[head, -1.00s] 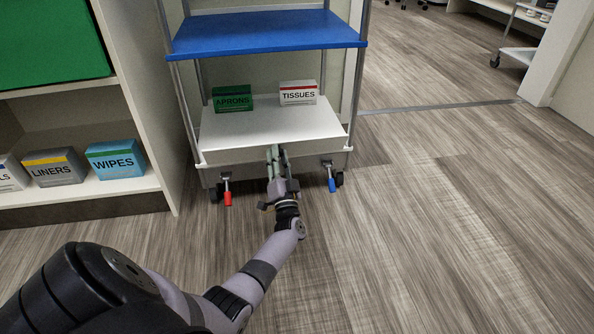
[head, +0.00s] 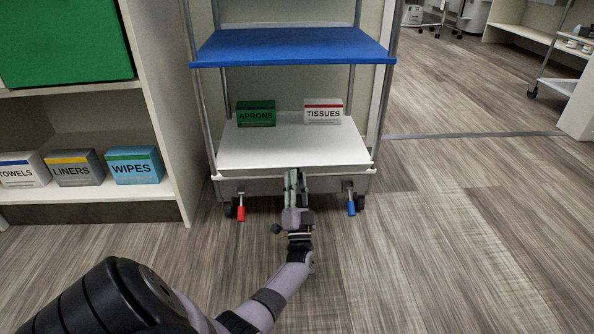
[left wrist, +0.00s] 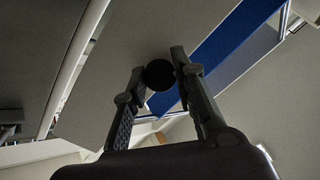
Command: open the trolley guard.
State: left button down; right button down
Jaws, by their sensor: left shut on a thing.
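The trolley stands ahead in the head view, with a blue upper shelf (head: 290,46) and a white lower shelf (head: 290,146). I take the guard to be the grey front panel (head: 262,187) along the lower shelf's front edge; how far it is tilted is hard to tell. My left gripper (head: 296,178) reaches the middle of this front. In the left wrist view, my left gripper (left wrist: 158,66) has its two fingers on either side of a round black knob (left wrist: 159,76) and is shut on it. The grey panel (left wrist: 125,60) fills the area behind. My right gripper is out of view.
A green APRONS box (head: 256,114) and a white TISSUES box (head: 323,112) stand on the lower shelf. A red lever (head: 240,212) and a blue lever (head: 351,207) hang below the front. Shelving (head: 165,110) stands close on the left. The floor (head: 450,230) to the right is clear.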

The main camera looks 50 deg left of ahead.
pick_arm(q)
jog(key=c, duration=1.3)
grip_release()
